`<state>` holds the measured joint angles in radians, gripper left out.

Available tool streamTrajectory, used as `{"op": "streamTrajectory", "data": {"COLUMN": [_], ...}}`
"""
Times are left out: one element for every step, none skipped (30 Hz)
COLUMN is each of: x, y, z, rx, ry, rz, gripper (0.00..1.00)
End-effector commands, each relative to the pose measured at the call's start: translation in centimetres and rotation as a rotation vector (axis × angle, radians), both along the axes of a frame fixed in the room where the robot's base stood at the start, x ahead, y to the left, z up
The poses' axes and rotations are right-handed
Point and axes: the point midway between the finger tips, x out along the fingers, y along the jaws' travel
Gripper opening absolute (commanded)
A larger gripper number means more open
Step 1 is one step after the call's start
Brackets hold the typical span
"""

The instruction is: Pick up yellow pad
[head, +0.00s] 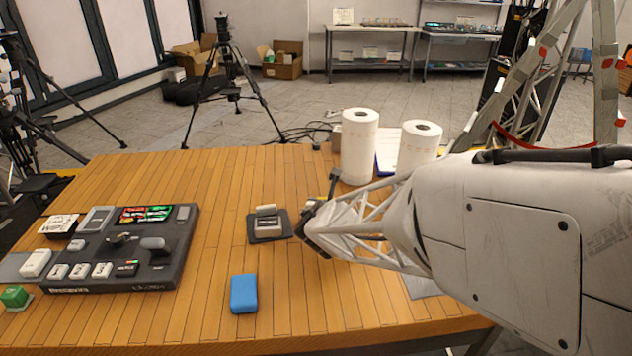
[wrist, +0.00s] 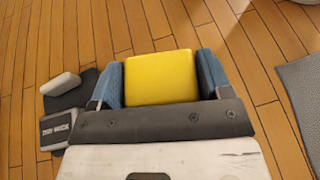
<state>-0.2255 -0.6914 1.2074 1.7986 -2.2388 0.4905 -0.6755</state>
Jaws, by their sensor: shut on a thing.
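The yellow pad (wrist: 163,77) sits between the two blue fingers of my gripper (wrist: 162,80) in the wrist view, touching both sides. My gripper is shut on it. Wooden table boards show around and beyond the pad; how high it is above them I cannot tell. In the head view my gripper (head: 318,220) is at the middle of the table, beside a small dark stand with a grey block.
A dark control panel (head: 128,250) lies at the left. A blue block (head: 244,293) lies at the front. The small dark stand (head: 267,226) is left of my gripper. Two paper rolls (head: 359,147) stand at the back. A grey mat (wrist: 304,88) is at right.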

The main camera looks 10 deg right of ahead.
Motion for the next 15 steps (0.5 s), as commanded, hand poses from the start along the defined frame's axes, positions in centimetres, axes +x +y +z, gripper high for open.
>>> {"op": "streamTrajectory", "data": {"x": [-0.5,-0.7,-1.0,-1.1,-1.3,-1.4,-1.6,-1.6,-1.7,-1.8,-1.8,-1.9,-1.9,-1.9,-1.9], "y": [0.0,-0.1,-0.1,-0.1,-0.1,-0.2,-0.2,-0.2,-0.2,-0.2,-0.2,-0.2,-0.2,-0.2,-0.2], "z": [0.1,0.1,0.1,0.2,0.2,0.2,0.2,0.1,0.1,0.1,0.1,0.1,0.1,0.1,0.1], "rx": [0.0,0.0,0.0,0.0,0.0,0.0,0.0,0.0,0.0,0.0,0.0,0.0,0.0,0.0,0.0], "ry": [-0.001,0.0,-0.001,-0.001,-0.001,-0.001,0.0,0.0,0.0,0.0,0.001,0.0,0.0,0.0,0.0], "rz": [0.0,0.0,0.0,0.0,0.0,0.0,0.0,0.0,0.0,0.0,0.0,0.0,0.0,0.0,0.0], "gripper": [0.48,0.48,0.48,0.48,0.48,0.48,0.48,0.48,0.48,0.48,0.48,0.48,0.48,0.48,0.48]}}
